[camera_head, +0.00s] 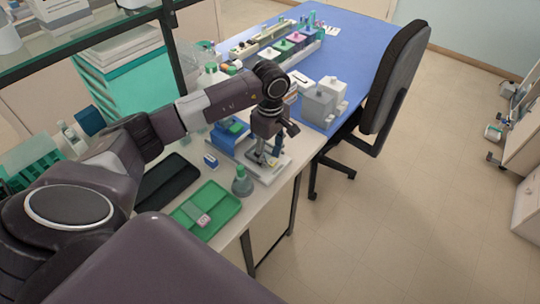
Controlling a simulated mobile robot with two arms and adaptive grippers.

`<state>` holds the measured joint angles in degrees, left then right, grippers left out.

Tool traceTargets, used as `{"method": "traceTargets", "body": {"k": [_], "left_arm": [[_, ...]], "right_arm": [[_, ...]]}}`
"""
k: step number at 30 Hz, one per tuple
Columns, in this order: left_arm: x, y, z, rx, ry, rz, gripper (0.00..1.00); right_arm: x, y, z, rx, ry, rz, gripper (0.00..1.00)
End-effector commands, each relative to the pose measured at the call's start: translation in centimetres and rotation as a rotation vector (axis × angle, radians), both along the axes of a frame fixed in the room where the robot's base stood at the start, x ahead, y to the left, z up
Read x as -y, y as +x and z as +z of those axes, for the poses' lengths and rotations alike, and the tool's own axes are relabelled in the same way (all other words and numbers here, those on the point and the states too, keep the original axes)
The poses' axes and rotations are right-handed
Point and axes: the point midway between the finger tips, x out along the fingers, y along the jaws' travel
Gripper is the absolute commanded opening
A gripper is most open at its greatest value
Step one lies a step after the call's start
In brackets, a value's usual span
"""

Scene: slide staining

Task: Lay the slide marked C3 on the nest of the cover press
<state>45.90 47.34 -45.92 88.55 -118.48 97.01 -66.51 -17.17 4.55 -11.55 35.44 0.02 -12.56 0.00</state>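My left gripper (264,155) points down over a white-based device (268,175) on the near bench, which looks like the cover press. The fingers are small and dark, and I cannot tell whether they are open or hold anything. The device's nest is hidden under the gripper. A small slide-like piece with a pink label (203,220) lies in the green tray (222,198). Its marking is too small to read, so I cannot pick out the slide marked C3. My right gripper is out of view.
A green-capped bottle (242,183) stands between the green tray and the device. A black tray (168,183), a small blue-and-white box (210,160) and a blue device (228,133) are close by. Grey blocks (322,102) stand on the blue table (345,45) behind. A chair (395,80) is at right.

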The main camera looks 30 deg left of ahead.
Motion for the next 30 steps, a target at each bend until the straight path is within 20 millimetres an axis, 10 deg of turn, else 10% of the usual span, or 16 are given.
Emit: {"method": "traceTargets", "body": {"k": [18, 30], "left_arm": [[0.0, 0.0, 10.6, 0.004, 0.000, -0.001, 0.43], [0.0, -0.1, 12.0, 0.001, 0.000, 0.000, 0.43]], "right_arm": [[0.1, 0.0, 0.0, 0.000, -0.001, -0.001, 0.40], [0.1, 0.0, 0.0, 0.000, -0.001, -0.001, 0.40]]}}
